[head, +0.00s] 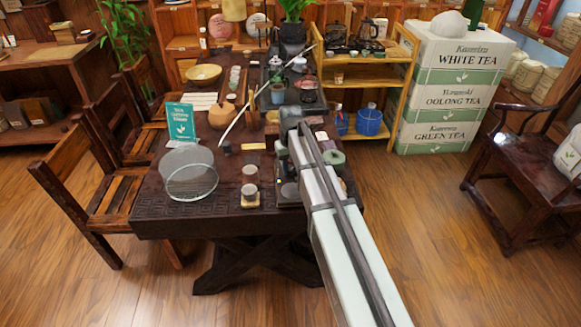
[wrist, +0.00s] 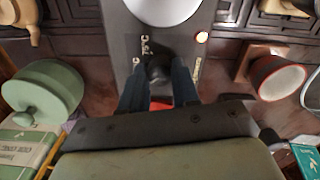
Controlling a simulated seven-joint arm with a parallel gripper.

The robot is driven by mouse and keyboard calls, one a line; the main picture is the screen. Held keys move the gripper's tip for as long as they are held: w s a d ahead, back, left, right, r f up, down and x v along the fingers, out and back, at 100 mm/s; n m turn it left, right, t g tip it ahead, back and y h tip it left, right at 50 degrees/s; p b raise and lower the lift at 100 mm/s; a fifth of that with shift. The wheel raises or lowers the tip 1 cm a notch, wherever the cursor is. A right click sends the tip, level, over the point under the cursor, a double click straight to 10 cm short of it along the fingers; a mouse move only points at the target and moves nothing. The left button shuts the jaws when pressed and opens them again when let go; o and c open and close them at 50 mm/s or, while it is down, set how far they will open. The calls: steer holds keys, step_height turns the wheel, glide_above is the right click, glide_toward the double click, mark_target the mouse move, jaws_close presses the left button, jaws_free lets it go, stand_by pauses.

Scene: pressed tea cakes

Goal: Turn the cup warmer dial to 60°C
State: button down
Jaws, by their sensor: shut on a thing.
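The cup warmer (wrist: 128,60) is a dark grey slab in the wrist view, with a pale round top partly cut off at the upper edge. Its black dial (wrist: 157,67) is near the middle of the picture, with white markings around it that are too small to read surely. In the head view my arm hides the fingers and the dial.
In the head view, a glass cylinder (head: 190,178) and a teal sign (head: 181,122) stand on the dark table (head: 165,212).

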mark_target(290, 169)
steer(key=m, duration=0.3)
steer(key=shift+m, duration=2.2)
steer(key=c, duration=0.8)
jaws_free()
steer(key=shift+r, duration=0.1)
step_height(290, 169, up, 14)
steer(key=shift+f, duration=0.2)
